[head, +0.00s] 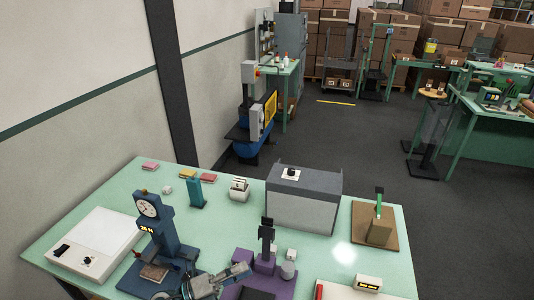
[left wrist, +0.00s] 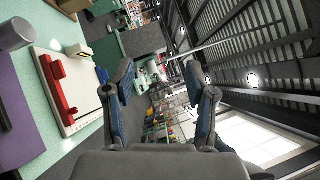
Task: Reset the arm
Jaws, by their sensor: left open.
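My left gripper (head: 228,277) shows at the bottom of the head view, low at the front of the pale green bench (head: 105,181). It is close to the blue dial gauge stand (head: 160,225) and the purple fixture (head: 265,262). In the left wrist view its two blue-and-grey fingers (left wrist: 163,88) stand wide apart with nothing between them. Beyond them are the room and the ceiling, tilted on their side. My right gripper is in neither view.
A white flat box (head: 95,245) lies at the bench's left. A grey box (head: 303,198) stands mid-back, with a brown board and green upright (head: 380,220) to its right. A white panel with a red handle (left wrist: 65,85) shows in the wrist view. Dark floor lies beyond.

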